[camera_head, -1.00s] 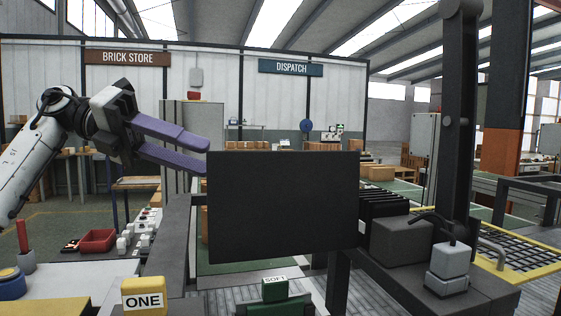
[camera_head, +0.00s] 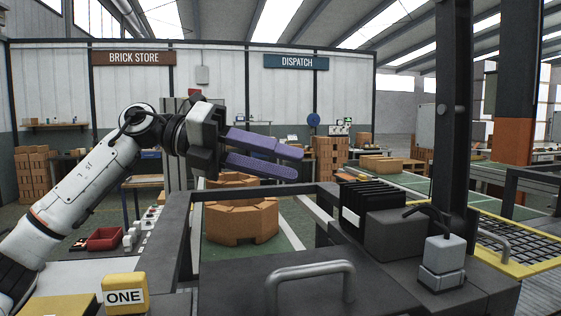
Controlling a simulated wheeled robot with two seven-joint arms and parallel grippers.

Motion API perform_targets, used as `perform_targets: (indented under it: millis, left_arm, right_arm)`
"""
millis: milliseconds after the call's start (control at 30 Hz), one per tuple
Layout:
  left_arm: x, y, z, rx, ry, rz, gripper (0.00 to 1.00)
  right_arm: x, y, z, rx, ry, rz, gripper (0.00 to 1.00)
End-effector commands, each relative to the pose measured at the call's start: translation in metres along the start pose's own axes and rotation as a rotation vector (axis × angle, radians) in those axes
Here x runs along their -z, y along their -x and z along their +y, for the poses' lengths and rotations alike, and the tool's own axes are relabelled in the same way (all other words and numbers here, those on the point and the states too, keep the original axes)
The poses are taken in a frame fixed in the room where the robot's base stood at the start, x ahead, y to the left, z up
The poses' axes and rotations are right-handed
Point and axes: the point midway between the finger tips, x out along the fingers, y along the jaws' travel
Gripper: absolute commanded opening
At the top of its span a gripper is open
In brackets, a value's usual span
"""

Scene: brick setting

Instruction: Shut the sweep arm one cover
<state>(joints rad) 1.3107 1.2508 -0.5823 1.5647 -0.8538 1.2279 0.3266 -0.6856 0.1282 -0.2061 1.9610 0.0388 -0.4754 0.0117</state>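The dark flat cover (camera_head: 235,285) lies about level at the bottom centre, with a grey bar handle (camera_head: 310,268) on its top. Its near edge is cut off by the picture. A yellow block marked ONE (camera_head: 125,294) stands left of it. My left gripper (camera_head: 299,164) is up above and beyond the cover, its purple fingers pointing right with a gap between them. It is empty and apart from the cover. My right gripper is out of view.
A dark frame (camera_head: 178,235) surrounds an opening beyond the cover, with a ring of orange bricks (camera_head: 242,222) beyond. A dark post (camera_head: 453,120) and a grey block (camera_head: 443,255) stand right. A red tray (camera_head: 105,238) is at left.

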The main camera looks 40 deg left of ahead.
Motion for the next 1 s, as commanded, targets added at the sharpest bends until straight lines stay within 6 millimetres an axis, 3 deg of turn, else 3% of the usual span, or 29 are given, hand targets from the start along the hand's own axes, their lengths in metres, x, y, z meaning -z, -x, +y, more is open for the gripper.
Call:
perform_targets:
  millis: [33, 200, 1000]
  left_arm:
    - [-0.0003, 0.0001, -0.0007, 0.000, -0.001, -0.001, 0.28]
    - [-0.0002, -0.0017, -0.0017, 0.002, -0.002, 0.001, 0.00]
    - [-0.0004, -0.0013, -0.0018, 0.002, -0.003, 0.000, 0.00]
  right_arm:
    - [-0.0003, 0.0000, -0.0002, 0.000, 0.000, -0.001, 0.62]
    - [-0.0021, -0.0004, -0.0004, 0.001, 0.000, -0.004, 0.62]
    - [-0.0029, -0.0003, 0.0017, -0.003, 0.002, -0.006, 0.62]
